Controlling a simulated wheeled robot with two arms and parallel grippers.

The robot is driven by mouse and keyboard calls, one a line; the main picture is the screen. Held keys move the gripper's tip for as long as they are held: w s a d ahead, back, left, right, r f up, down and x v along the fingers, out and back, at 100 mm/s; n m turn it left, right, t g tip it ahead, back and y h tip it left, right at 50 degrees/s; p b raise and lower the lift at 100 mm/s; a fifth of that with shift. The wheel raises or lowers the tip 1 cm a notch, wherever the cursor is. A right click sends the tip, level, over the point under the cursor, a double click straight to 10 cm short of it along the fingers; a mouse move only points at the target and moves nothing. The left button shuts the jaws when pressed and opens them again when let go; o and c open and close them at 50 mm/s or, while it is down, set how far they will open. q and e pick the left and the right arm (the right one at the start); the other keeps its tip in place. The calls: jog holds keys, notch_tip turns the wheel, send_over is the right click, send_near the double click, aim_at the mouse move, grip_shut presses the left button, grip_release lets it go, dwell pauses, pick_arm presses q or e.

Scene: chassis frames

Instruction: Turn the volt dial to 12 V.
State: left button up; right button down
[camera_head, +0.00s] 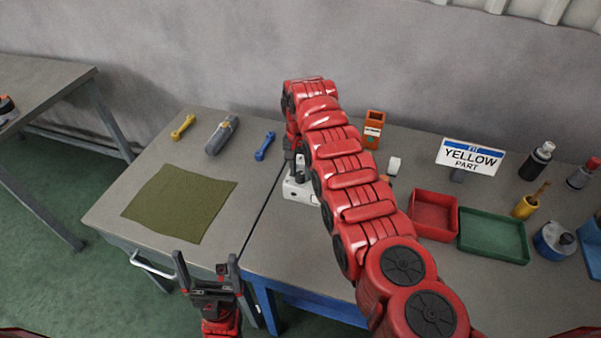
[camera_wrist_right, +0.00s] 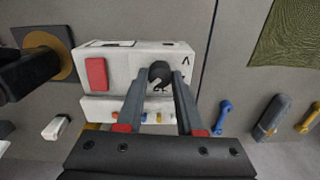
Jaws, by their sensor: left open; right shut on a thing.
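The white power box (camera_head: 297,191) stands near the seam between the two bench tops, mostly hidden behind my right arm in the head view. The right wrist view shows the box (camera_wrist_right: 125,62) with a red switch (camera_wrist_right: 97,73), coloured sockets along its lower edge and the black volt dial (camera_wrist_right: 160,73). My right gripper (camera_wrist_right: 166,80) has its two fingers closed on the dial, one on each side. A pale mark shows near the dial; the voltage it points to is too small to read. My left gripper (camera_head: 206,264) is open and empty in front of the bench.
A green mat (camera_head: 180,203), yellow spanner (camera_head: 183,126), grey tool (camera_head: 221,135) and blue spanner (camera_head: 264,146) lie to the left. A red tray (camera_head: 433,216), green tray (camera_head: 494,236) and "YELLOW PART" sign (camera_head: 469,157) stand to the right.

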jog(key=n+b, duration=0.3)
jog(key=shift+f+n, duration=0.25)
jog(key=shift+n, duration=0.15)
jog(key=shift+r+n+b, duration=0.1)
jog(key=shift+n+b, duration=0.8)
jog(key=shift+r+n+b, duration=0.15)
jog(key=shift+n+b, duration=0.2)
jog(key=shift+n, duration=1.55)
jog(key=c, duration=0.5)
grip_release()
jog(key=shift+c, duration=0.2)
